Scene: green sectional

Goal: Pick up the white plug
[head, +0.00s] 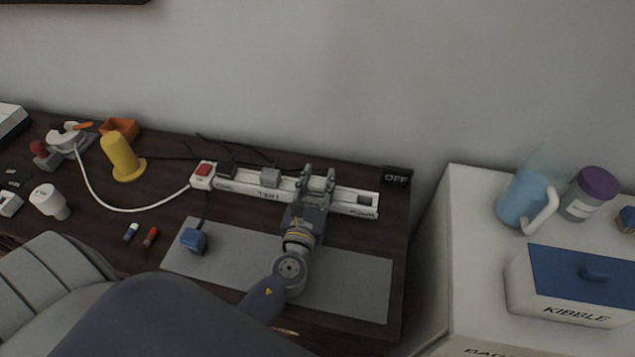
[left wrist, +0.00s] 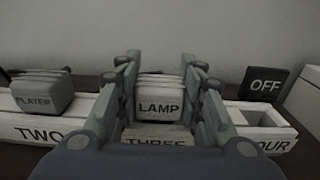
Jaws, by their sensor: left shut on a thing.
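The white plug (left wrist: 159,104), marked LAMP, sits between the two fingers of my left gripper (left wrist: 160,82) in the left wrist view. The fingers are shut on its sides. It is at the power strip's THREE position; whether it is fully seated or slightly raised I cannot tell. In the head view my left gripper (head: 317,178) reaches over the white power strip (head: 240,185) and mostly hides the plug. The right gripper does not show.
A grey plug (left wrist: 43,92) marked PLAYER stands at TWO, left of my fingers. A black OFF block (head: 397,176) is behind the strip's right end. A yellow object (head: 120,156) stands left.

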